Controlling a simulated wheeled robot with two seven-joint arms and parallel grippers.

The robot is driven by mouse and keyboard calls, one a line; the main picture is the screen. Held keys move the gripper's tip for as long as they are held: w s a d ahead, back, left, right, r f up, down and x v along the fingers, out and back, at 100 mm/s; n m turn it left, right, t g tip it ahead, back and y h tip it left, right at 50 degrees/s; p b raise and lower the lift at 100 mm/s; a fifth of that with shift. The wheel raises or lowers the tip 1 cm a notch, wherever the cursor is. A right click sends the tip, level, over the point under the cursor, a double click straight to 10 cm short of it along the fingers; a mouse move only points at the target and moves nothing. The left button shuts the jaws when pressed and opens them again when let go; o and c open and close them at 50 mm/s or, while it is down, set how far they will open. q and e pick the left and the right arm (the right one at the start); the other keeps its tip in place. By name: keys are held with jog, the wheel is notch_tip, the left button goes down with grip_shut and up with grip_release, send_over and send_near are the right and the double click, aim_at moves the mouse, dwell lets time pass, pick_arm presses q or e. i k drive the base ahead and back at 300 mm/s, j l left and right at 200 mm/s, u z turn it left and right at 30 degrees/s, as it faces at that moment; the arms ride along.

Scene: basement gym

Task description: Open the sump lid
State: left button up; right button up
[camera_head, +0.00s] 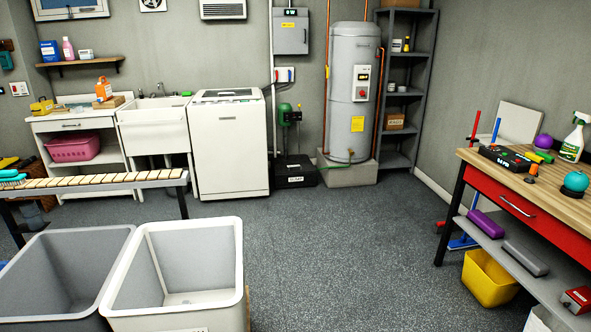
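A low black box with a white label (295,172), which looks like the sump, sits on the floor against the back wall. It stands between the white top-loading washer (229,148) and the water heater (353,88). Its top looks flat and closed. A green pump-like unit (285,113) on a vertical pipe stands just above and behind it. The box is small in view, so I cannot make out a handle or hinge. Neither of my grippers is in view.
Two open bins, one grey (60,268) and one white (183,262), stand at the front left. A slatted bench (105,180) is behind them. A workbench with a red drawer (512,203) and a yellow bucket (488,278) are at the right. The middle floor (335,240) is clear.

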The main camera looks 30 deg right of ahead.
aim_at(294, 165)
jog(key=i+l+z, duration=1)
jog(key=i+z, duration=0.15)
jog(key=i, duration=0.2)
jog(key=i+z, duration=0.35)
jog(key=i, duration=2.45)
jog(key=l, duration=0.1)
